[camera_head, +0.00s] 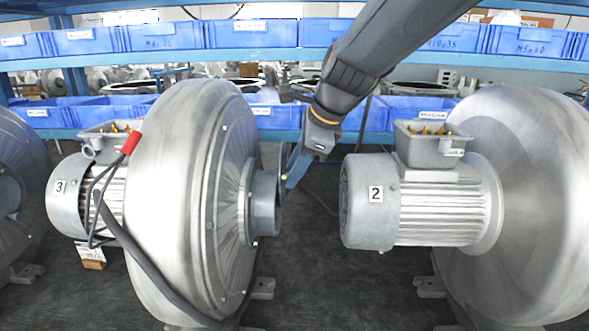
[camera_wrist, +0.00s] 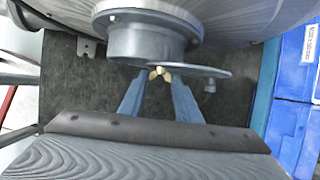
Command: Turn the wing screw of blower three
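Blower three (camera_head: 190,200) is the large silver blower at left, with a "3" label on its motor. Its round grey outlet (camera_head: 266,203) faces right, toward blower two. In the wrist view the outlet (camera_wrist: 146,42) is at the top, with a flat grey plate (camera_wrist: 200,71) at its rim. The brass-coloured wing screw (camera_wrist: 160,72) sits by this plate. My gripper (camera_head: 290,180) is beside the outlet. In the wrist view its two blue fingers (camera_wrist: 158,82) are apart, with their tips on either side of the wing screw. Contact with it cannot be told.
Blower two (camera_head: 420,205) stands at right, across a narrow gap of dark floor (camera_head: 315,270). Blue shelves with bins (camera_head: 250,34) run along the back. A cable (camera_head: 150,270) with a red part hangs over blower three. Blue bins (camera_wrist: 297,120) show at the wrist view's right edge.

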